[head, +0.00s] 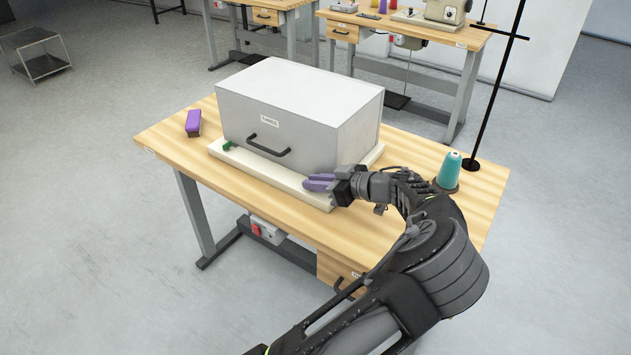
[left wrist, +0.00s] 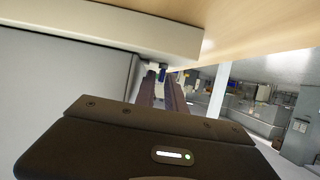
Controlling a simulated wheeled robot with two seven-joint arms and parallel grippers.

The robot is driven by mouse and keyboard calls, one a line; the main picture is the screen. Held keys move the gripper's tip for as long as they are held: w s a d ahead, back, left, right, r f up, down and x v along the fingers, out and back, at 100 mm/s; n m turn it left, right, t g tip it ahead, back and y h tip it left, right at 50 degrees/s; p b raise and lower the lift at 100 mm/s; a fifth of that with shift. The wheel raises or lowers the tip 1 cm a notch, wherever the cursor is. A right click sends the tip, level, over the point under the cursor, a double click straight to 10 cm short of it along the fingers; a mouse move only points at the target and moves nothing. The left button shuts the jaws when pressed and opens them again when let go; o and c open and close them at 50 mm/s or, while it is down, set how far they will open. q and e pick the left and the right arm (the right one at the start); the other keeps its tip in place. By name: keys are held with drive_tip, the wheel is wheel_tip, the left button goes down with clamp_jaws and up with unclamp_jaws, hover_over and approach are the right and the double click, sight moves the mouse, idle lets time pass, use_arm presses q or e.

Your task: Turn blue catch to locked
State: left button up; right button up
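The grey box-shaped cover (head: 280,115) stands on a pale base (head: 245,162) on the wooden table, with a black handle on its front. A green catch (head: 227,146) is at the base's left front corner. My left gripper (head: 318,183), with purple fingers, is at the right front corner of the cover. In the left wrist view the fingers (left wrist: 161,94) run close together along the grey wall. A small blue piece (left wrist: 173,76), probably the blue catch, shows near their tips. In the head view the gripper hides that spot. I cannot tell whether the fingers touch or hold it.
A purple block (head: 193,123) lies on the table left of the cover. A teal thread cone (head: 450,168) and a black stand (head: 490,95) are at the right end. Other workbenches (head: 410,30) stand behind. The front strip of the wooden table (head: 215,185) is clear.

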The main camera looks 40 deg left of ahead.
use_arm(q)
drive_tip(key=shift+c, duration=0.5)
clamp_jaws()
